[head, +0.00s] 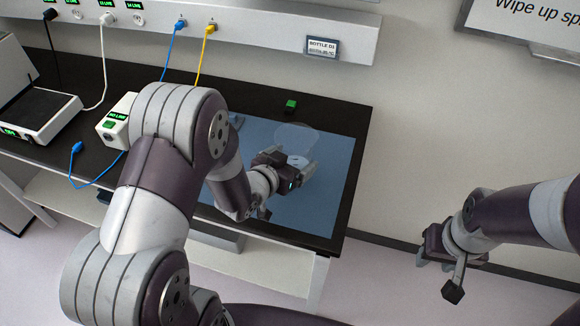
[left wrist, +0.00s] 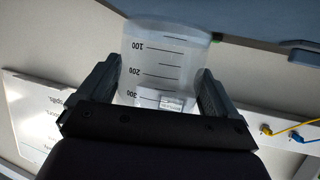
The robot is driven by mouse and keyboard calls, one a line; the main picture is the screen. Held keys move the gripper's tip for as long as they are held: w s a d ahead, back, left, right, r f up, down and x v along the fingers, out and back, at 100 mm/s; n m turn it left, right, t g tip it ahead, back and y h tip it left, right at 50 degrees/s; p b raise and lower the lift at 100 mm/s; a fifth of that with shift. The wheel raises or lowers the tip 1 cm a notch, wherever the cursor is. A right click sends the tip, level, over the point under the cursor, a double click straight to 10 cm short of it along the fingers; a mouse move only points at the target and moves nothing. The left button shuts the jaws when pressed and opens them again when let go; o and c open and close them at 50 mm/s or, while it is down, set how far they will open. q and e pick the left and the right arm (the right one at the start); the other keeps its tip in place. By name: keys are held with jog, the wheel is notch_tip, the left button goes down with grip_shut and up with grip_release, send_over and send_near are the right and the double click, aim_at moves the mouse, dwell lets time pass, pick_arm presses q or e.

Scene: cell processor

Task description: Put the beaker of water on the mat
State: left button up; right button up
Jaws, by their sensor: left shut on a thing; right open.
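The clear beaker (head: 297,138) is above or on the blue mat (head: 325,205); I cannot tell whether its base touches. In the left wrist view the beaker (left wrist: 160,55) fills the space between the fingers, with upside-down marks of 100, 200 and 300. My left gripper (head: 292,172) is shut on the beaker from the front, over the right half of the mat. The water level is hard to make out. My left arm hides the mat's left part. My right gripper (head: 436,276) is open and empty, in the air right of the table.
The dark table (head: 345,118) ends just right of the mat. A small green block (head: 291,104) lies behind the mat. A white box (head: 116,120) with a green display and a blue plug (head: 76,147) are at the left. Blue and yellow cables hang from the wall rail.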

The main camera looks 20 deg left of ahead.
pick_arm(q)
jog(key=f, duration=0.3)
jog(key=shift+s+a+f, duration=0.1)
jog(key=shift+s+f, duration=0.1)
jog(key=shift+f, duration=0.1)
jog(key=shift+w+f, duration=0.2)
jog(key=shift+f, duration=0.15)
jog(key=o, duration=1.3)
jog(key=shift+s, duration=0.1)
jog(key=shift+r, duration=0.15)
